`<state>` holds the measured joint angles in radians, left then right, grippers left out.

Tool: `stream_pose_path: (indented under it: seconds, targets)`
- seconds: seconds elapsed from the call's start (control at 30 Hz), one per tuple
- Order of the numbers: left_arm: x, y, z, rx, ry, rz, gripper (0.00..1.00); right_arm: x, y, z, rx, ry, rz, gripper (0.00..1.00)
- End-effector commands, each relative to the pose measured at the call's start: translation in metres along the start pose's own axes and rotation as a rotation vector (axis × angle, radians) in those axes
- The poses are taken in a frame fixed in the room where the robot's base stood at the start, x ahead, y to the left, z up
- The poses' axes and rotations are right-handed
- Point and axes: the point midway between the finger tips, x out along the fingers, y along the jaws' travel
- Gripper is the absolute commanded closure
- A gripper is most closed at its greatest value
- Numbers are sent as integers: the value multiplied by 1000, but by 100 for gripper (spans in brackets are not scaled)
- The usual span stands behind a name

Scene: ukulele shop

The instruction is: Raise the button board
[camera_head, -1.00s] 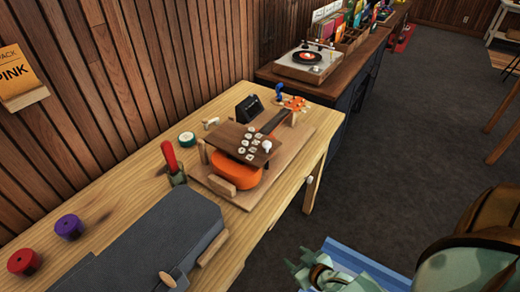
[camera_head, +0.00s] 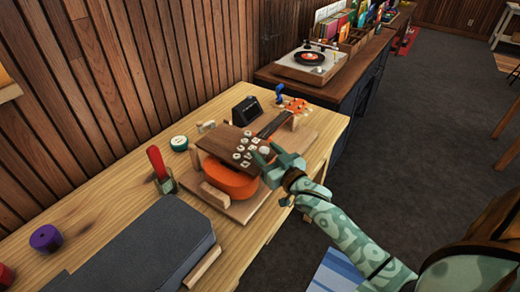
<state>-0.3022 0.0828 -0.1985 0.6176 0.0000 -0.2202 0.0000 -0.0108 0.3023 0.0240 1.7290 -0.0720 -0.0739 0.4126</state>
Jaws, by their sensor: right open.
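The button board (camera_head: 221,144) is a dark brown wooden plate with several pale round buttons on its right part. It sits over the orange ukulele (camera_head: 229,180), which lies on a light wooden base (camera_head: 245,209) on the workbench. My right gripper (camera_head: 266,156) is at the right edge of the board, beside the pale knob there. Its jaws are open; whether they touch the board or knob is hard to tell. The ukulele's neck and orange head (camera_head: 296,105) point to the back right. My left gripper is not in view.
A grey case (camera_head: 150,250) lies at the front of the bench (camera_head: 90,215). A red-handled tool in a holder (camera_head: 160,170), a green-white round tin (camera_head: 179,143) and a small black device (camera_head: 246,110) stand near the board. A turntable (camera_head: 307,62) is on the dark cabinet behind.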

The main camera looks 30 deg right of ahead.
Motion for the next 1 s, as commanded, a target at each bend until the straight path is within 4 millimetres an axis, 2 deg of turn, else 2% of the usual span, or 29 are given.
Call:
stream_pose_path:
  seconds: [0.1,0.2,0.53,0.57,0.73,1.0]
  targets:
    - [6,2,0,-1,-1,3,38,19,0,2,-1,0,-1,50]
    - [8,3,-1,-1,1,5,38,28,0,1,-2,-1,0,50]
    - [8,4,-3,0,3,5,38,33,0,0,-1,-1,0,50]
    - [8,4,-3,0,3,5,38,33,0,0,-1,-1,0,53]
    - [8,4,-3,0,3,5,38,33,0,0,-1,-1,0,100]
    - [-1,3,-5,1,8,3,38,33,-1,-6,-5,-12,-1,100]
